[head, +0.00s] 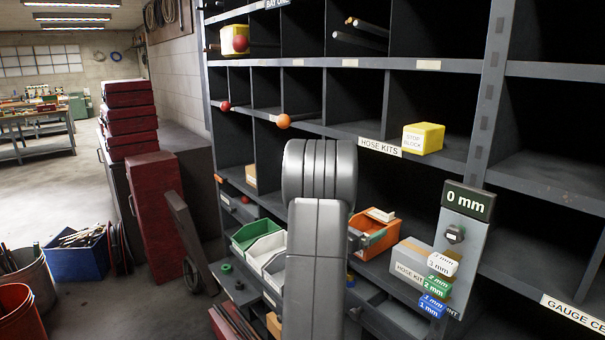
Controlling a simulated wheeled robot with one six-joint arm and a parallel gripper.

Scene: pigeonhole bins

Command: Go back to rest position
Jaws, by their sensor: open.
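My arm's grey links stand in the middle of the head view, in front of the pigeonhole rack (455,68). My gripper's fingers cannot be made out; the arm hides the space behind it. A small dark part shows just right of the arm, before an orange bin (381,238), and I cannot tell what it is. I see nothing held.
A grey panel reading "0 mm" (467,201) stands at right, with labelled 3 mm (444,263), 2 mm (437,285) and 1 mm (432,306) blocks. A yellow block (423,138) sits on a shelf. Red cases (130,118) stand left; open floor lies beyond.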

